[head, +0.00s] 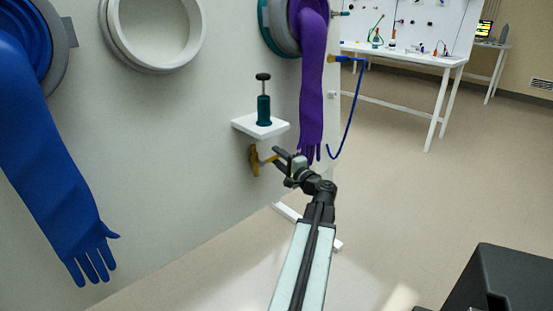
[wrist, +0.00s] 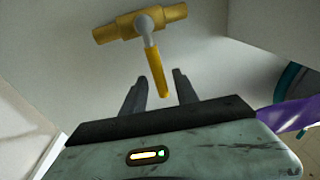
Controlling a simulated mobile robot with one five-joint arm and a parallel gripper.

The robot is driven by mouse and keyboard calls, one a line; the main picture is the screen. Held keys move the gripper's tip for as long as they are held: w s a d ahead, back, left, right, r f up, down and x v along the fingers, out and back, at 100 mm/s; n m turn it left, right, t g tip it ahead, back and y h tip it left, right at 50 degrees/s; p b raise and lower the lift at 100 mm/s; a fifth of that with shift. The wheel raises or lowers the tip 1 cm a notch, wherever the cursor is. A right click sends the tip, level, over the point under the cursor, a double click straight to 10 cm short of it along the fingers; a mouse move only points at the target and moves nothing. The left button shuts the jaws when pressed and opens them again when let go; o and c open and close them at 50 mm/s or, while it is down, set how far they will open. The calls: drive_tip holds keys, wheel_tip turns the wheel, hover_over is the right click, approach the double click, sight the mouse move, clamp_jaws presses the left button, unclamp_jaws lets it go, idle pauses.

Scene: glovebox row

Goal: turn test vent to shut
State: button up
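The test vent (head: 255,160) is a brass valve on the glovebox wall, below a small white shelf. In the wrist view its brass body (wrist: 140,22) lies across the top, and its yellow lever (wrist: 157,72) points down toward my gripper. My gripper (wrist: 160,85) is open, with the lever's end between its two dark fingers. A gap shows on each side of the lever; I cannot tell whether either finger touches it. In the head view my gripper (head: 279,155) reaches the valve from the right, and the lever is partly hidden by it.
A white shelf (head: 260,126) with a dark green hand pump (head: 264,105) juts out just above the valve. A purple glove (head: 311,85) hangs close to the right of my gripper. A blue glove (head: 60,150) hangs at the left.

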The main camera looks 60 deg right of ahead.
drive_tip(key=v, duration=0.7)
drive_tip(key=shift+s+a+b, duration=0.2)
drive_tip(key=shift+s+b, duration=0.1)
idle(0.7)
